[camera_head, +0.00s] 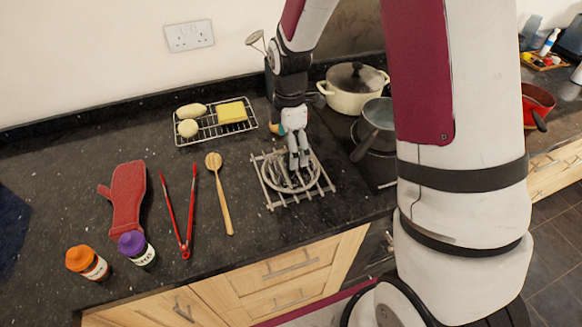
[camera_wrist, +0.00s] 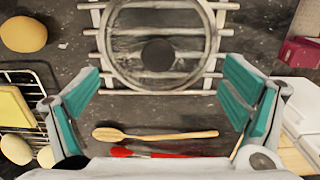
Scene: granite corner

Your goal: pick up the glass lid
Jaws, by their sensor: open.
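The glass lid (camera_head: 270,178) is round and clear with a pale rim. It lies on a metal slatted rack (camera_head: 329,186) on the dark counter. In the wrist view the lid (camera_wrist: 128,72) shows its dark round knob (camera_wrist: 158,55) near its middle, with the rack (camera_wrist: 228,31) around it. My gripper (camera_head: 298,163) is over the lid in the head view and hides part of it, including the knob. In the wrist view my gripper (camera_wrist: 165,95) has its teal-padded fingers wide apart, with nothing between them. The lid lies ahead of the fingertips there.
A wooden spoon (camera_head: 220,190), red tongs (camera_head: 189,215) and a red oven mitt (camera_head: 127,197) lie to the left. A wire rack (camera_head: 205,133) holds a yellow sponge (camera_head: 232,112). A cream pot (camera_head: 352,98) and a grey pan (camera_head: 376,123) stand to the right.

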